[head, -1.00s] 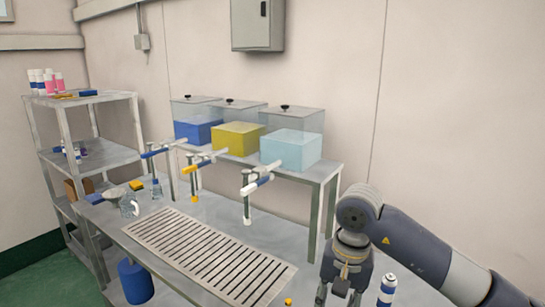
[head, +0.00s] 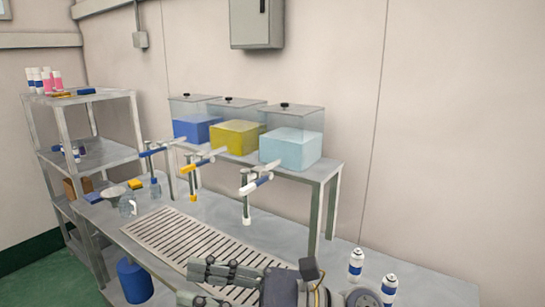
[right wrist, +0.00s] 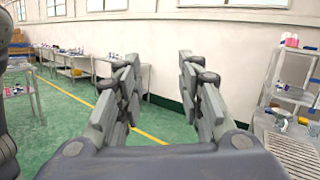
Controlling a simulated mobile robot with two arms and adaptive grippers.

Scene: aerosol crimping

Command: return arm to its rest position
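My right gripper (head: 190,282) is low in the head view, its fingers pointing left over the near part of the slatted grate. In the right wrist view its two fingers (right wrist: 157,62) stand wide apart with nothing between them. Two white and blue aerosol cans, one (head: 356,263) farther back and one (head: 389,288) nearer, stand upright on the bench to the right of the gripper, apart from it. The base of the nearer can is cut off by the picture edge. My left gripper is not in view.
A grate (head: 178,235) lies in the bench, with dispensing taps (head: 246,195) above it. Clear tanks with blue, yellow and light blue (head: 291,150) contents stand on a raised shelf behind. A metal rack (head: 90,98) is at left. Green floor (right wrist: 65,125) lies open beyond the gripper.

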